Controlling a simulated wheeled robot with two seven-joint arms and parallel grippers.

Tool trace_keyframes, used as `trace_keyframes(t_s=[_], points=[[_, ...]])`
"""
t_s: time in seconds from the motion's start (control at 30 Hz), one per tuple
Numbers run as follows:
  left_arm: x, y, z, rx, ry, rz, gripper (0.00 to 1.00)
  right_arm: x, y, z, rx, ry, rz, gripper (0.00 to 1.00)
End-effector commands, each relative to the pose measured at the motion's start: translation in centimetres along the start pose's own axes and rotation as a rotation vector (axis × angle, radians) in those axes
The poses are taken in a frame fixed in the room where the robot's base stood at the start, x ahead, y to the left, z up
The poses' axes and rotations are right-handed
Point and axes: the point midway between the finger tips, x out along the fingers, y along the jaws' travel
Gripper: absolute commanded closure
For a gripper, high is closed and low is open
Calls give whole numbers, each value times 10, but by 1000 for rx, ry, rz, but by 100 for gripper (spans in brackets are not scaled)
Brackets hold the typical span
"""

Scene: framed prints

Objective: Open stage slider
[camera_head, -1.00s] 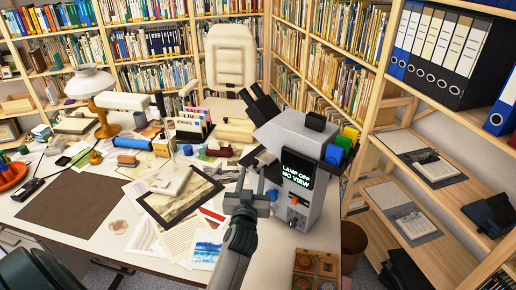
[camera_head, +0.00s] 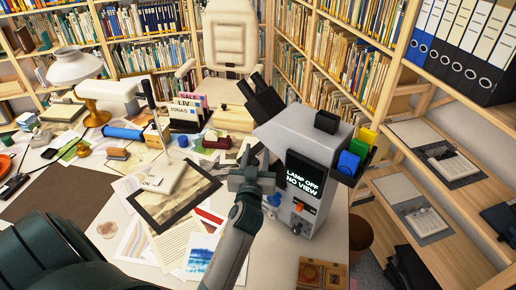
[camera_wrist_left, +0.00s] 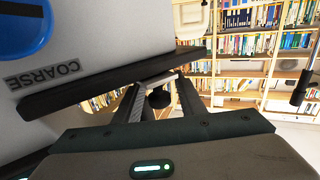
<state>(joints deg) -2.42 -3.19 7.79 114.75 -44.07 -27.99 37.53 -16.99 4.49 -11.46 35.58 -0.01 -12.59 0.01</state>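A grey microscope-like instrument (camera_head: 310,150) stands at the table's right end, its screen (camera_head: 304,178) reading "LAMP OFF NO VIEW". My left gripper (camera_head: 250,165) is beside its left flank, near the stage area. In the left wrist view my left gripper (camera_wrist_left: 158,95) has its fingers apart. A long dark plate (camera_wrist_left: 100,82), perhaps part of the stage, crosses by the fingertips; contact is unclear. A blue knob (camera_wrist_left: 22,28) and the label "COARSE" (camera_wrist_left: 42,74) show on the grey housing. The stage slider cannot be clearly told apart. My right gripper is out of view.
A framed dark print (camera_head: 175,205) and loose papers (camera_head: 172,245) cover the table left of my arm. A wooden box (camera_head: 322,275) lies at the front edge. A shelf rack (camera_head: 430,200) stands close on the right. A chair (camera_head: 232,40) is behind the table.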

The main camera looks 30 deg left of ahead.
Motion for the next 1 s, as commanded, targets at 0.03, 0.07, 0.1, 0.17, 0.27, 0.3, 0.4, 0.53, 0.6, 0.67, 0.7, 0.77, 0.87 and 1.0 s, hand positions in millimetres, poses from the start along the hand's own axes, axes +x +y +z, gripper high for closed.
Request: trace_keyframes(t_s=[0.03,0.07,0.1,0.17,0.27,0.3,0.4,0.53,0.6,0.67,0.7,0.77,0.87,1.0], points=[[0,0,0,0,0,0,64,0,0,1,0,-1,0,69],[0,0,0,0,0,0,64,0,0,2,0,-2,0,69],[0,0,0,0,0,0,64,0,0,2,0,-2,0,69],[0,0,0,0,0,0,64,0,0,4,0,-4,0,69],[0,0,0,0,0,0,64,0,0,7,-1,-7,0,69],[0,0,0,0,0,0,73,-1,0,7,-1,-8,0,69],[0,0,0,0,0,0,97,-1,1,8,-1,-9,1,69],[0,0,0,0,0,0,100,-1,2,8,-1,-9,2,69],[-1,-1,0,0,-1,-1,100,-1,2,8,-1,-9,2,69],[-4,-2,0,0,-1,0,100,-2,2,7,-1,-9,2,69],[-6,-4,1,-1,-2,-1,100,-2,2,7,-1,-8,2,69],[-13,-8,1,-1,-4,-2,100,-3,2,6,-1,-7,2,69],[-28,-18,2,-1,-6,-1,100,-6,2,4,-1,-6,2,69],[-53,-34,2,0,-6,-2,100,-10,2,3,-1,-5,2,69]])
